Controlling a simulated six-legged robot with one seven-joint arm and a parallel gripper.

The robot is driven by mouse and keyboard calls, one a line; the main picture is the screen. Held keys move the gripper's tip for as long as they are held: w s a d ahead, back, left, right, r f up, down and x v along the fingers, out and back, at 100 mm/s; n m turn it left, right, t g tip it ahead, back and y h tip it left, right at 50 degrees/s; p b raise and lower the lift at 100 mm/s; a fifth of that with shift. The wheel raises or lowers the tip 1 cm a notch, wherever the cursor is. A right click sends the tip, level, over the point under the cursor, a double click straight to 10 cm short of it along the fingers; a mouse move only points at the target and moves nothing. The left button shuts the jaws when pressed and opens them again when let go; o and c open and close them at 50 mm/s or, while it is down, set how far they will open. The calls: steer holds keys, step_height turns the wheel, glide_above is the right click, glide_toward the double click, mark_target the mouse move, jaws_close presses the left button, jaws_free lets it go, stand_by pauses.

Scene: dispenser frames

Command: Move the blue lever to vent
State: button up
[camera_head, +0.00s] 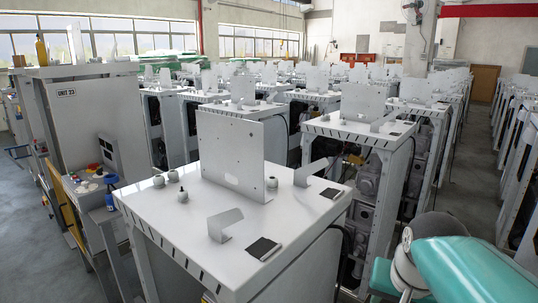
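A small blue upright part (109,200) shows on the left, at the front of the cabinet labelled UNIT 23 (75,115). It may be the blue lever, but it is too small to tell its setting, and no vent marking can be read. Another blue piece (17,152) sticks out farther back at the left edge. My arm's teal and grey links fill the lower right corner, far from both blue parts. The fingers of my gripper cannot be made out.
A white dispenser frame (205,205) with an upright plate and bent brackets stands close in front, between my arm and the UNIT 23 cabinet. Rows of similar frames fill the hall behind. Bare floor (465,190) runs as an aisle on the right.

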steer(key=s+a+f+n+t, duration=0.1)
steer(key=s+a+f+n, duration=0.1)
steer(key=s+a+n, duration=0.2)
steer(key=s+a, duration=0.2)
steer(key=s, duration=0.1)
steer(key=shift+a+f+n+t+y, duration=0.25)
steer(key=shift+a+n+t+y, duration=0.05)
steer(key=shift+n, duration=0.1)
steer(key=shift+d, duration=0.15)
stand_by(2.3)
